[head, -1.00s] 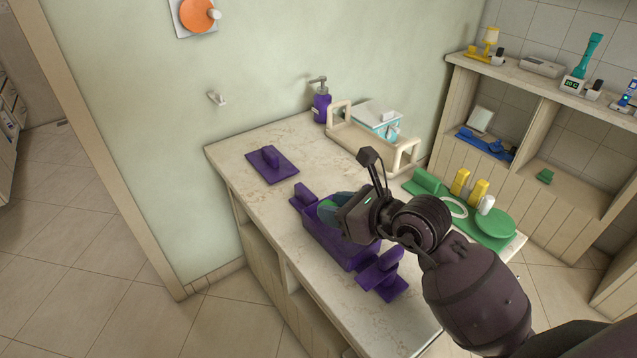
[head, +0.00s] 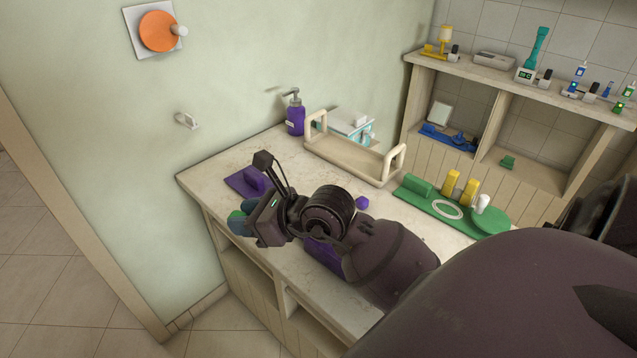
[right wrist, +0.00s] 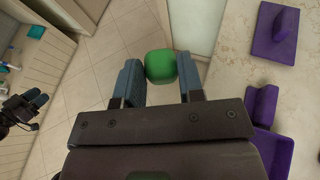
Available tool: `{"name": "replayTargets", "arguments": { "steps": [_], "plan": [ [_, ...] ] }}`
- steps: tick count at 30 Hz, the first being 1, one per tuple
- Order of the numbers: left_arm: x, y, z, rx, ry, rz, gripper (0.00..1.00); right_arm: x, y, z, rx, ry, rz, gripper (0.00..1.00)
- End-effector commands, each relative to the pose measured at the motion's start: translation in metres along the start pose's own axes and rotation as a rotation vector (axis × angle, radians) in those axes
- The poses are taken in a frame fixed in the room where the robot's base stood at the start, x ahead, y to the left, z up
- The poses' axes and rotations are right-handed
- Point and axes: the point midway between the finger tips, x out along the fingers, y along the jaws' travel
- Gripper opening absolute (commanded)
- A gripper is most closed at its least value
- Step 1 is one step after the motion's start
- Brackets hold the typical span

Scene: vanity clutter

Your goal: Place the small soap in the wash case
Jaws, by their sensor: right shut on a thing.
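My right gripper (head: 240,222) is shut on a rounded green block, the small soap (right wrist: 160,66), which sits between its blue fingertips in the right wrist view. The gripper is by the counter's left edge, with floor showing below the soap. The purple wash case (head: 325,256) is on the counter, mostly hidden behind my right arm. Part of it shows at the right of the wrist view (right wrist: 264,108). A flat purple lid with a handle (head: 243,182) lies farther back. My left gripper (right wrist: 32,104) shows small at the wrist view's left; its opening is unclear.
A cream handled rack (head: 345,160) and a purple pump bottle (head: 295,115) stand at the back. A green tray (head: 430,205) with yellow pieces and a white ring lies right of my arm. A shelf unit (head: 490,165) stands beyond. The counter is bare near the lid.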

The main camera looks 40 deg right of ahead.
Motion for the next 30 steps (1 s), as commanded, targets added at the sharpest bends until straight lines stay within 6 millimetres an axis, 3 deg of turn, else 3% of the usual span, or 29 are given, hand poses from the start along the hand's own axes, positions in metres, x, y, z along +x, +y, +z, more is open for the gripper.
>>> {"name": "replayTargets", "arguments": {
  "steps": [1,8,18,24,30],
  "plan": [
    [0.003,0.001,0.008,0.000,-0.008,0.001,0.43,0.001,-0.004,-0.016,0.004,0.012,-0.006,0.13],
    [0.009,0.003,0.025,0.000,-0.026,0.004,0.43,-0.007,-0.037,-0.045,0.023,0.012,-0.050,0.13],
    [0.024,0.007,0.037,0.005,-0.023,0.011,0.43,-0.036,-0.118,-0.102,0.054,0.016,-0.126,0.13],
    [0.030,0.009,0.050,0.007,-0.039,0.014,0.43,-0.061,-0.167,-0.120,0.062,0.014,-0.145,0.13],
    [0.034,0.010,0.060,0.011,-0.050,0.018,0.43,-0.089,-0.213,-0.121,0.060,0.013,-0.146,0.13]
  ]
}}
